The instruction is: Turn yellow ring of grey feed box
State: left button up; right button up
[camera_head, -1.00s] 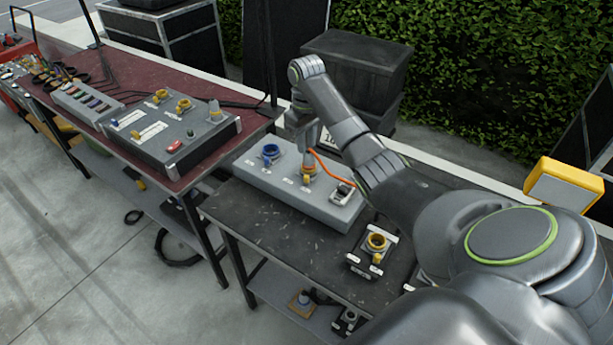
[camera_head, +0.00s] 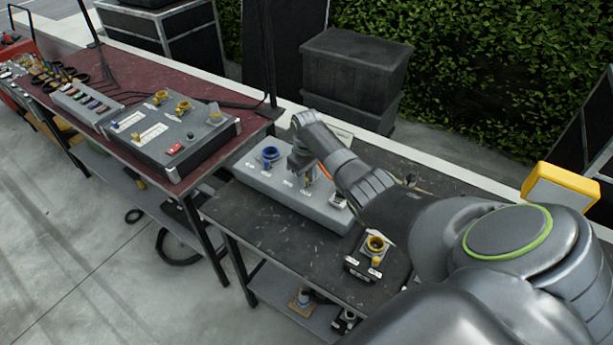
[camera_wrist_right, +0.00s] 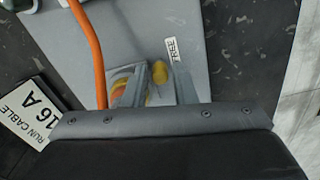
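The grey feed box (camera_head: 265,186) lies on the dark table, with a blue ring (camera_head: 270,153) on its left part. The yellow ring (camera_wrist_right: 118,88) shows beside and behind one finger in the right wrist view, mostly hidden. A yellow lug (camera_wrist_right: 160,72) shows between the two fingers; I cannot tell whether they touch it. My right gripper (camera_wrist_right: 158,88) is open, its fingers apart, low over the box. In the head view the right gripper (camera_head: 304,172) covers most of the ring. An orange cable (camera_wrist_right: 92,45) runs beside the gripper. My left gripper is out of view.
A larger grey panel (camera_head: 165,135) lies on the red table to the left. A "16 A" card (camera_wrist_right: 30,112) lies beside the feed box. Black bins (camera_head: 355,70) stand behind.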

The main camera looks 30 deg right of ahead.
grip_shut()
jog(key=shift+w+a+m, duration=0.1)
jog(key=shift+m, duration=0.2)
jog(key=shift+w+a+m+p, duration=0.3)
jog(key=shift+m, duration=0.6)
jog(key=shift+w+a+m, duration=0.2)
jog(key=shift+w+m, duration=0.15)
jog(key=shift+m, duration=0.55)
jog(key=m, duration=0.1)
jog(key=w+m, duration=0.1)
jog(key=shift+a+m+b, duration=0.2)
jog(key=shift+m+b, duration=0.1)
jog(key=shift+w+a+m+b, duration=0.1)
jog(key=shift+w+m+b, duration=0.3)
jog(key=shift+m, duration=0.4)
jog(key=shift+w+m+b, duration=0.3)
jog(key=shift+w+m, duration=0.1)
jog(key=shift+m, duration=0.4)
